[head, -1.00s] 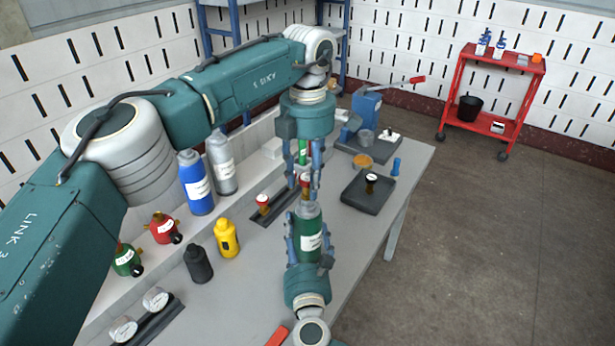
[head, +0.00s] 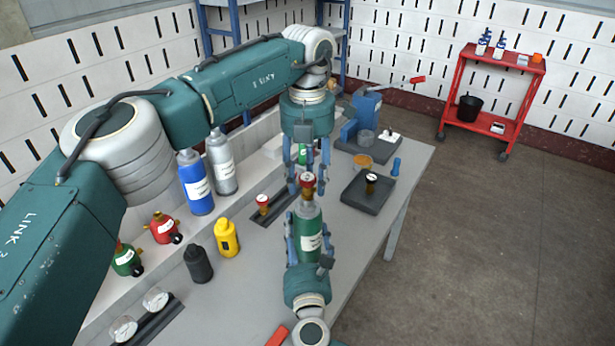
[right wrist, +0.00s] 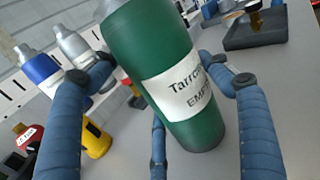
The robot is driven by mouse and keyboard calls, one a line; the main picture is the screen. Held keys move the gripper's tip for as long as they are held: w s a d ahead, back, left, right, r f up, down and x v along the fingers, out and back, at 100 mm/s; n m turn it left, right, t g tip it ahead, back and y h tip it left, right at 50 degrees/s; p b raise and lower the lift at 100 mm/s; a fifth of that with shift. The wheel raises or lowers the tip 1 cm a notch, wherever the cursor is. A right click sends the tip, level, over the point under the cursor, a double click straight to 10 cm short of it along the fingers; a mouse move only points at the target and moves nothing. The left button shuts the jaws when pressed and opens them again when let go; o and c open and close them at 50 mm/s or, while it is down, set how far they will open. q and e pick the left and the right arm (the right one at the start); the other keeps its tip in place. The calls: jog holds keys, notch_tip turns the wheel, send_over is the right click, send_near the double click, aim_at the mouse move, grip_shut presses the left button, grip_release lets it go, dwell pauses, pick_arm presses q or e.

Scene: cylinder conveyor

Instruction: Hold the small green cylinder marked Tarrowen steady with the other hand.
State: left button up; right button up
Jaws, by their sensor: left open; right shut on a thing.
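The green cylinder labelled "Tarro…" (head: 306,228) stands near the front of the table, with a grey shoulder and a red-and-brass fitting (head: 307,183) at its top. My right gripper (head: 309,248) is shut around its body from the near side. In the right wrist view the green cylinder (right wrist: 150,55) looks tilted between the blue fingers, its label partly hidden by one. My left gripper (head: 306,180) points down from above, open, its fingertips around or just above the fitting. I cannot tell whether they touch it.
Blue (head: 195,183) and grey (head: 221,165) cylinders stand left. A yellow bottle (head: 227,240) and dark bottle (head: 198,265) are nearer. A black tray (head: 356,196) holds another fitting (head: 371,182). A red cart (head: 487,125) stands far off.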

pick_arm(q)
jog(key=n, duration=0.5)
jog(key=shift+n, duration=0.3)
jog(key=n, duration=0.4)
jog(key=shift+n, duration=1)
jog(key=shift+n, duration=0.9)
jog(key=n, duration=0.4)
